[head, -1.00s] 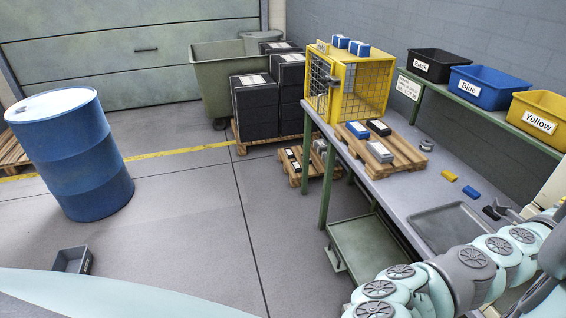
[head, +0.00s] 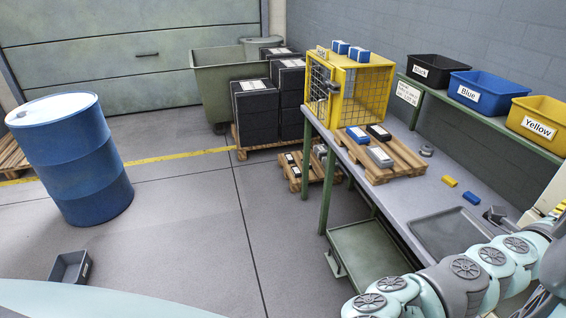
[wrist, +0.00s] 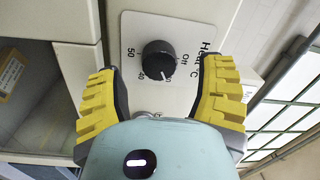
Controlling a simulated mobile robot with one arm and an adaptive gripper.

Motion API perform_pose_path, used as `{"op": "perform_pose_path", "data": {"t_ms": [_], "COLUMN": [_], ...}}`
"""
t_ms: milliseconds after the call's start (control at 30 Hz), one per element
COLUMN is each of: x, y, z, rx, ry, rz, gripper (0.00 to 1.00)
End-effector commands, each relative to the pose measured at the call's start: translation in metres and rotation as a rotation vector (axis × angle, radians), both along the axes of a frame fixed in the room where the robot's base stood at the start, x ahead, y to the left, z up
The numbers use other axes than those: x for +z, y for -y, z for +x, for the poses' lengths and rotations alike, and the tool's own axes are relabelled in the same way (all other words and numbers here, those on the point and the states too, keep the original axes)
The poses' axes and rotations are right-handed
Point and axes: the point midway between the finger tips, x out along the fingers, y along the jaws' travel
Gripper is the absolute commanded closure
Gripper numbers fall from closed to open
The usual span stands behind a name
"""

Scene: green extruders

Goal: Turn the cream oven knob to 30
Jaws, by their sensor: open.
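The oven knob (wrist: 159,55) is dark and round with a short white pointer line, seen in the wrist view. It sits on a cream panel marked "Heat °C", with "Off", "50" and "40" readable around it. The pointer is at the knob's lower edge, right of "40"; the number nearest it is too small to read surely. My gripper (wrist: 160,76) is open, its yellow ribbed fingers on either side of the knob, with a gap on both sides. In the head view only an edge of the cream oven (head: 549,192) shows at far right, largely hidden by my arm.
The workbench (head: 407,195) holds a wooden pallet (head: 405,165), a yellow cage (head: 362,85) and small blocks. A blue bin (head: 487,88) and others stand on the shelf behind.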

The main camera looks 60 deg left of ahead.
Motion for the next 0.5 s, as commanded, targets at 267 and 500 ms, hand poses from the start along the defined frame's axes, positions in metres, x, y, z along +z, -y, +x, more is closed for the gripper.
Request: {"op": "perform_pose_path", "data": {"t_ms": [267, 500], "x": [-0.003, -0.004], "y": [-0.014, -0.023], "z": [-0.042, -0.071], "rx": [0.008, 0.009], "ry": [-0.002, -0.003], "rz": [-0.002, -0.003], "gripper": [0.32, 0.32]}}
